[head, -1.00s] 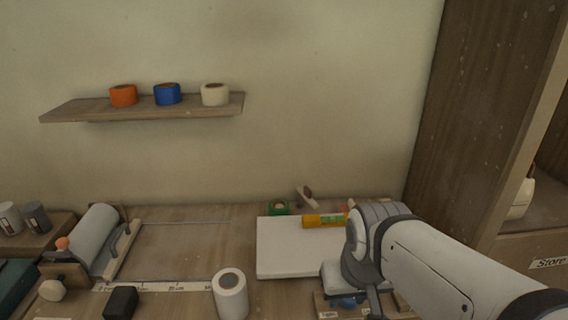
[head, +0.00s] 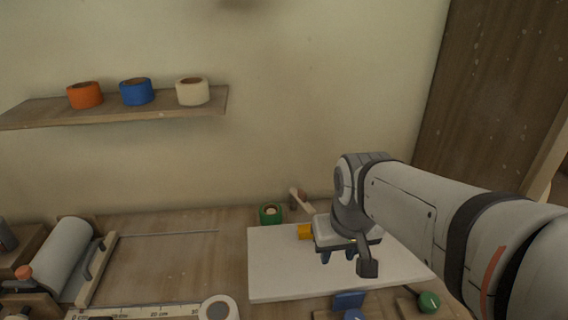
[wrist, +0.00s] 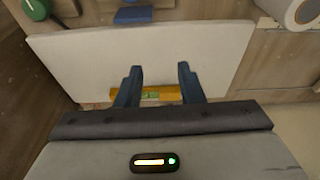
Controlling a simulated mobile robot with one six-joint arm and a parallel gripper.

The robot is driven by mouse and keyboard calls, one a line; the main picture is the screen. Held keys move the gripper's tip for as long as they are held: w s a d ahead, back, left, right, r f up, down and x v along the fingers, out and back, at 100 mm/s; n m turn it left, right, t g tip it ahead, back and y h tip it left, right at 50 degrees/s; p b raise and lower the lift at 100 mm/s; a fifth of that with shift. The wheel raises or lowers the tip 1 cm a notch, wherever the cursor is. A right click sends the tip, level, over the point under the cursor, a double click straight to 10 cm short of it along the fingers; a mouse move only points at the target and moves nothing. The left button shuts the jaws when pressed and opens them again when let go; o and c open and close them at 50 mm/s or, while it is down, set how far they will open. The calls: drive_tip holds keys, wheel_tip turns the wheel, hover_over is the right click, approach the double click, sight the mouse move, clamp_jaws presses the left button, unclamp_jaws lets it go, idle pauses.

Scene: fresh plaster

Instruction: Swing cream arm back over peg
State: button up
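A small cream arm (head: 300,199) stands tilted at the back edge of the bench, behind the white board. A brown piece beside it may be the peg; I cannot tell whether the arm is over it. My gripper (head: 340,258) is above the board, in front and to the right of the cream arm and apart from it. In the wrist view, my gripper's blue fingers (wrist: 159,70) are spread apart with nothing held. I cannot make out the cream arm in the wrist view.
A yellow level (head: 305,232) lies on the white board (head: 275,275), partly hidden by my gripper; it shows in the wrist view (wrist: 150,93). A green tape roll (head: 271,213) stands left of the cream arm. A blue block (head: 349,299) and green knob (head: 429,302) are in front.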

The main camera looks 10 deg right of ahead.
drive_tip(key=w+r+n+p, duration=0.1)
drive_tip(key=w+r, duration=0.2)
drive_tip(key=w, duration=0.9)
drive_tip(key=n+g+p, duration=0.3)
hover_over(303, 191)
wheel_tip(303, 191, down, 8)
drive_tip(key=shift+a+f+p, duration=0.1)
drive_tip(key=shift+f+p, duration=0.6)
drive_tip(key=shift+f, duration=3.25)
clamp_jaws()
